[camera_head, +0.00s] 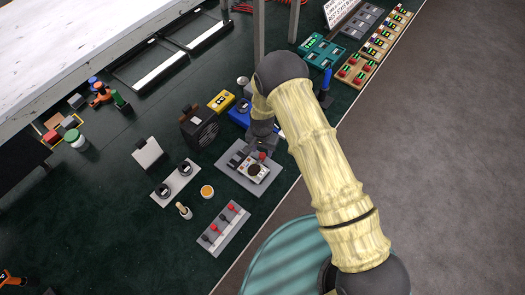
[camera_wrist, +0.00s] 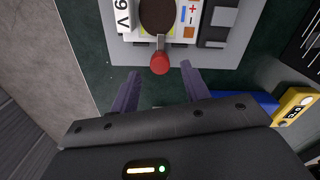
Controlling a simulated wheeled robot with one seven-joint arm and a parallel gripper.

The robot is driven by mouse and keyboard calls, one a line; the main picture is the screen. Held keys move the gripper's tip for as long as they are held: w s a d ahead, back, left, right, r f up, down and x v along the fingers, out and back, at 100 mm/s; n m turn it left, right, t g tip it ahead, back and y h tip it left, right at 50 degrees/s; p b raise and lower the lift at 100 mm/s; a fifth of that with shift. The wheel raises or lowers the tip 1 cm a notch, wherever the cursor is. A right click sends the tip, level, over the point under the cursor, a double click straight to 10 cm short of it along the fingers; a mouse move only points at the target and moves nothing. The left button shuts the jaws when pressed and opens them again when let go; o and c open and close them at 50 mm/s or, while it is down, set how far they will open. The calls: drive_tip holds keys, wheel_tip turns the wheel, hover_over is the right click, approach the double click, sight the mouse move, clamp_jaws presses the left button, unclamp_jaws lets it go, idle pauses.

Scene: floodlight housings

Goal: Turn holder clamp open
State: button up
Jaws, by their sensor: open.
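The holder (camera_head: 229,179) is a light grey plate on the dark green bench, with a board and a round black part on it. It also shows at the top of the wrist view (camera_wrist: 232,55). Its clamp lever ends in a red knob (camera_wrist: 159,64), which sticks out toward my gripper; the knob also shows in the head view (camera_head: 262,155). My gripper (camera_wrist: 160,70) is open, its two dark fingers on either side of the red knob, with gaps on both sides. Finger height relative to the knob is hard to tell. My wrist partly hides the holder in the head view.
The bench edge is right of the holder.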

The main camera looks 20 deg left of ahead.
sight(261, 159)
drive_tip(key=shift+f, duration=1.35)
drive_tip(key=shift+c, duration=0.3)
drive_tip(key=c, duration=0.9)
